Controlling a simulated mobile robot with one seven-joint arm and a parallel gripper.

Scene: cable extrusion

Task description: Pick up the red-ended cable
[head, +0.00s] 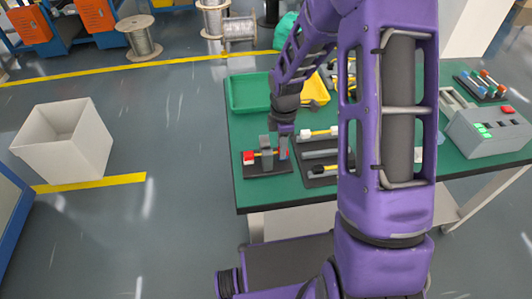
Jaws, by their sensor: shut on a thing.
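The red-ended cable (257,154) lies at the left front of the green table, on a dark holder (265,168) with a grey upright block around its middle. Its left end is a red plug with a pale part, followed by a short yellow stretch. My gripper (284,152) points down at the cable's right end and is shut on it. The fingers hide most of that end, with only a little red showing. I cannot see any lift of the cable from its holder.
Right of the holder, dark racks hold a white-ended cable (319,133) and a black-ended one (322,171). My arm hides the table's middle. A control box (480,133) stands at right.

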